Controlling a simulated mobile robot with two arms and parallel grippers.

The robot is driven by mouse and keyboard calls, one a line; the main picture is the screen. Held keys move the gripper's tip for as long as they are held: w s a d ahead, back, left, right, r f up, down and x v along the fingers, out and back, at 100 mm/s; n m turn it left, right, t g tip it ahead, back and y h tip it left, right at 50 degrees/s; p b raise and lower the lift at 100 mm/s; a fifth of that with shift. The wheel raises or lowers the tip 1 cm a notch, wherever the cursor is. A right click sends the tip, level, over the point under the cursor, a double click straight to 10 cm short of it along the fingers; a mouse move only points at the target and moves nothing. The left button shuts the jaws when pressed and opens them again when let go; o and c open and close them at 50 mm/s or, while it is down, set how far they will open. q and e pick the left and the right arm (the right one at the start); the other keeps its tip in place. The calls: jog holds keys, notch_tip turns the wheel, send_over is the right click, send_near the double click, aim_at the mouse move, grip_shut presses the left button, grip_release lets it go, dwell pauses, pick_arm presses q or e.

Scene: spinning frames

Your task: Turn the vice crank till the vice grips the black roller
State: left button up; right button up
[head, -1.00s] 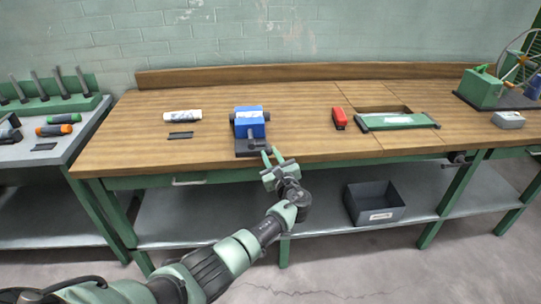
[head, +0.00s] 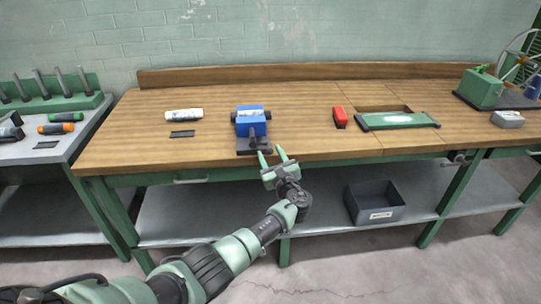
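The blue vice (head: 251,125) stands on its dark base near the front edge of the wooden bench. The black roller seems to lie across the vice, with a dark end (head: 267,115) showing at its right side. I cannot tell whether the jaws touch it. The vice crank (head: 268,143) is small and dark at the front of the vice, partly behind a fingertip. My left gripper (head: 273,153) is open, its two green fingers pointing up at the crank from the bench's front edge. I cannot tell whether they touch it. My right gripper is not in view.
A white tube (head: 183,115) and a flat black piece (head: 182,134) lie left of the vice. A red object (head: 340,117) and a green-framed tray (head: 398,121) lie to the right. A grey bin (head: 375,204) sits on the lower shelf.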

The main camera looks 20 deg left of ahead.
pick_arm(q)
jog(key=v, duration=0.7)
jog(key=shift+s+d, duration=0.25)
jog(key=shift+s, duration=0.05)
jog(key=s+f+n+g+h, duration=0.2)
jog(key=s+f, duration=0.5)
jog(key=f, duration=0.5)
jog(key=s+f+n+g+h, duration=0.3)
jog(key=s+f, duration=0.3)
jog(key=f, duration=0.7)
jog(key=s+f+n+g+h, duration=0.2)
jog(key=s+f, duration=0.5)
jog(key=f, duration=0.5)
jog(key=s+d+f+n+g+h, duration=0.1)
jog(key=s+f+n, duration=0.4)
jog(key=s, duration=0.8)
jog(key=s+d+f+n+g+h, duration=0.1)
jog(key=s+f+n, duration=0.4)
jog(key=s, duration=0.8)
jog(key=s+d+f+n+g+h, duration=0.2)
jog(key=s+f+n, duration=0.4)
jog(key=s, duration=0.8)
jog(key=shift+f+g+h, duration=0.25)
jog(key=shift+g+h, duration=0.35)
